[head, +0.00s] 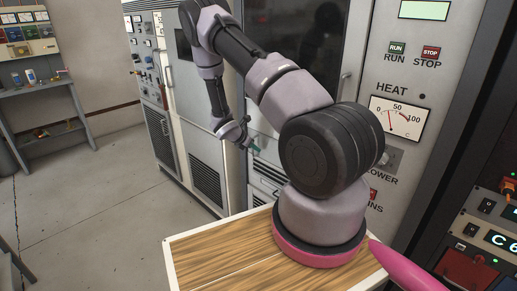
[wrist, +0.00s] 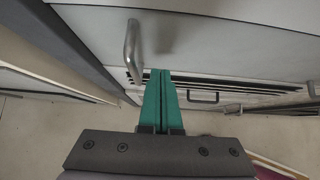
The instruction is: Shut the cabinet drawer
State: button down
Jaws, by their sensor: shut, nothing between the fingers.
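The cabinet (head: 268,128) stands behind my arm, with pale lower panels and dark slots. In the wrist view, its pale front (wrist: 225,45) fills the upper part and has a bright metal handle (wrist: 133,52). A smaller dark handle (wrist: 202,97) shows among the dark slots below it. I cannot tell for sure which panel is the drawer, or how far open it is. My gripper (wrist: 160,75) is shut and empty, its green fingers together just right of the metal handle. In the head view my gripper (head: 256,149) is near the cabinet's lower front, partly hidden by my arm.
A grey rack (head: 200,125) with a vented lower panel stands left of the cabinet. A control panel with a HEAT gauge (head: 398,119) is at the right. A workbench (head: 40,92) with small items stands far left. The grey floor (head: 90,200) between is clear.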

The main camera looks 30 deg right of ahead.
jog(key=a+f+v, duration=0.1)
jog(key=v, duration=1)
jog(key=s+r+m+y, duration=0.1)
jog(key=s+r+m, duration=0.25)
jog(key=r, duration=0.45)
jog(key=s+r+m+y, duration=0.1)
jog(key=s+r+m, duration=0.2)
jog(key=r+m, duration=0.35)
jog(key=s+r+m+y, duration=0.2)
jog(key=s+r+m, duration=0.1)
jog(key=r, duration=0.6)
jog(key=s+a+r+m+t+y, duration=0.2)
jog(key=s+a+r+m, duration=0.3)
jog(key=s+r, duration=0.3)
jog(key=s+a+r+m+t+y, duration=0.2)
jog(key=s+a+r+m+y, duration=0.2)
jog(key=s+r+m, duration=0.4)
jog(key=s+r, duration=0.1)
jog(key=s, duration=0.4)
jog(key=shift+a+r+y, duration=0.25)
jog(key=shift+a+y, duration=0.05)
jog(key=shift+a, duration=0.05)
